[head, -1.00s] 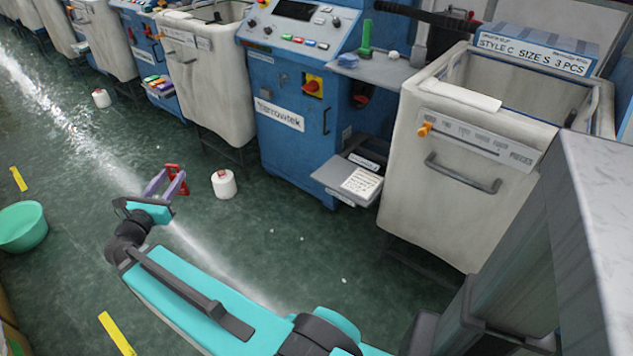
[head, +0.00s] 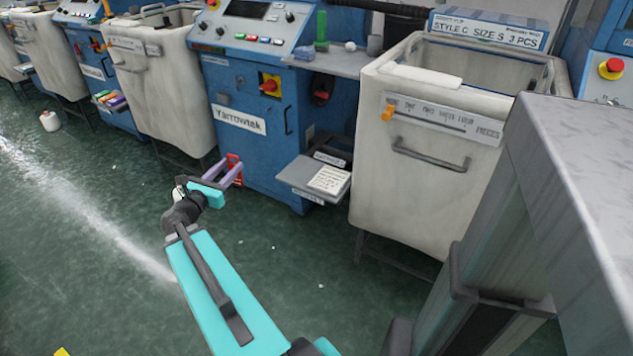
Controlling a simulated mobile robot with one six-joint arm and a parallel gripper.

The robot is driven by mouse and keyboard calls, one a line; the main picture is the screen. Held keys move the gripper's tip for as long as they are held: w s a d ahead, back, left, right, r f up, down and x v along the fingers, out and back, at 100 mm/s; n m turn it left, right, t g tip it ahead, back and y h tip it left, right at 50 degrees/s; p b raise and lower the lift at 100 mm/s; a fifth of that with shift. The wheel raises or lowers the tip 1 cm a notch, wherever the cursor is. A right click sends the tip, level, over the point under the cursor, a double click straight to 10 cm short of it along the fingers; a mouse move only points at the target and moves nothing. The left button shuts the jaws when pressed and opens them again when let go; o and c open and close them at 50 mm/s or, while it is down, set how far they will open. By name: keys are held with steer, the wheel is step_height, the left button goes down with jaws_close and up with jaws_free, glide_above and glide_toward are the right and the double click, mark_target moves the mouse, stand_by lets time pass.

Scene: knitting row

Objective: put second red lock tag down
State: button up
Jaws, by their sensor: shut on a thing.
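My gripper (head: 227,172), with purple fingers, is shut on a red lock tag (head: 236,167). It holds the tag in front of the lower left part of the blue Yarrowtek machine (head: 250,150). The fingers hide part of the tag. The machine has a red rotary switch on a yellow plate (head: 269,86). A grey pull-out shelf (head: 290,178) with a printed card (head: 328,179) juts from its lower right, to the right of my gripper.
A cream bin (head: 420,190) stands right of the machine, another bin (head: 160,95) left of it. A grey side shelf (head: 345,64) holds a green item (head: 321,31). A white cone (head: 50,121) stands on the floor at left. The green floor in front is open.

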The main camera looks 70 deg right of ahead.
steer(key=s+d+f+m+g+b, duration=0.1)
steer(key=s+d+f+g+b, duration=0.2)
steer(key=s+d, duration=0.5)
steer(key=s, duration=0.3)
steer(key=shift+s+f+m+y, duration=0.3)
steer(key=shift+s+f+m, duration=0.1)
steer(key=shift+d, duration=0.15)
steer(key=s+f+b+x, duration=0.1)
steer(key=b+x, duration=0.2)
steer(key=x, duration=1.2)
steer(key=shift+s+d+f, duration=0.2)
steer(key=shift+s+f, duration=0.05)
steer(key=shift+s, duration=0.05)
steer(key=shift+f+b, duration=0.95)
steer(key=shift+f, duration=0.8)
steer(key=shift+f, duration=0.15)
